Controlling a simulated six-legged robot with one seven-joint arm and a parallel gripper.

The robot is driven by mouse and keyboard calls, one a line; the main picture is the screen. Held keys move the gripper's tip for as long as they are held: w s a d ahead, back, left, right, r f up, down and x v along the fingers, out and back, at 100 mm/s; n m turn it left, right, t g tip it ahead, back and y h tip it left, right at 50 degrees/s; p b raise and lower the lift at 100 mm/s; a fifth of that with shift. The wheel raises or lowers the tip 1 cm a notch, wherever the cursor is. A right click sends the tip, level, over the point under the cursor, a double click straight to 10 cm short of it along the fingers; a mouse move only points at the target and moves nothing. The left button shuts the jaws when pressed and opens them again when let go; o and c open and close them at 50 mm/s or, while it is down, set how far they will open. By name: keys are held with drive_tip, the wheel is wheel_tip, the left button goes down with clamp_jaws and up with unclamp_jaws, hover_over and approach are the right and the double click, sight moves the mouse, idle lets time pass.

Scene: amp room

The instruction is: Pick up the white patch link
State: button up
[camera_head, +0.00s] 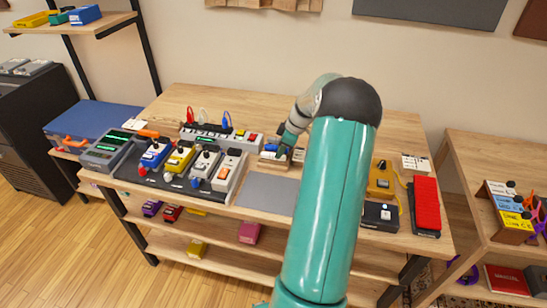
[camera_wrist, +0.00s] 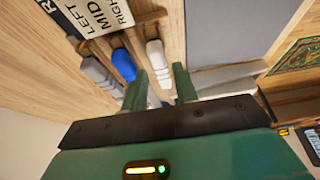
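In the wrist view, a white link-like piece (camera_wrist: 156,58) stands in a wooden holder (camera_wrist: 172,22), between and beyond my two green fingertips. A label plate (camera_wrist: 98,14) reads LEFT, MID, RIGHT. My gripper (camera_wrist: 160,82) is open, with a visible gap between its fingers; I cannot tell whether either finger touches the white piece. In the head view, my gripper (camera_head: 284,148) is low over the small wooden holder (camera_head: 273,161), hiding part of it.
A pedalboard (camera_head: 178,186) with several pedals is left of the holder, and a device with plugged cables (camera_head: 208,134) behind it. A grey mat (camera_head: 270,192) lies bare in front. A yellow pedal (camera_head: 381,180) and a red pedal (camera_head: 427,203) are at right.

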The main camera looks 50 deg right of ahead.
drive_tip(key=shift+x, duration=1)
clamp_jaws()
